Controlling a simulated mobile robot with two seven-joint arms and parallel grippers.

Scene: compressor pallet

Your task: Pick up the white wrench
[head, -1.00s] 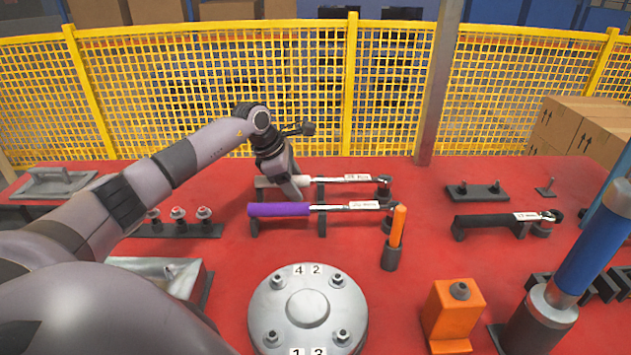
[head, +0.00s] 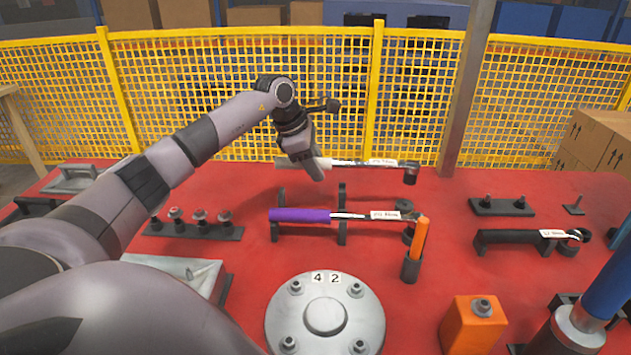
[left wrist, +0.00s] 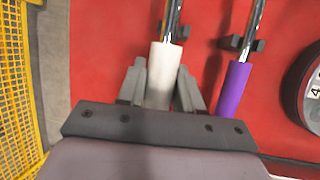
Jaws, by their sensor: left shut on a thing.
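The white wrench (head: 345,163) has a white handle, a metal shaft and a black head at its right end. My left gripper (head: 316,170) is shut on its white handle and holds it level above the rack. In the left wrist view the white handle (left wrist: 162,75) lies between the two fingers (left wrist: 160,90). The purple-handled wrench (head: 300,215) rests on the black rack (head: 342,230) in front of it; it also shows in the left wrist view (left wrist: 232,90). My right gripper is not in view.
An orange-handled tool (head: 419,238) stands in a black holder near the purple wrench. A black wrench (head: 510,238) lies on a rack at right. A round metal flange (head: 325,315) stands in front. A yellow mesh fence (head: 240,90) closes the back.

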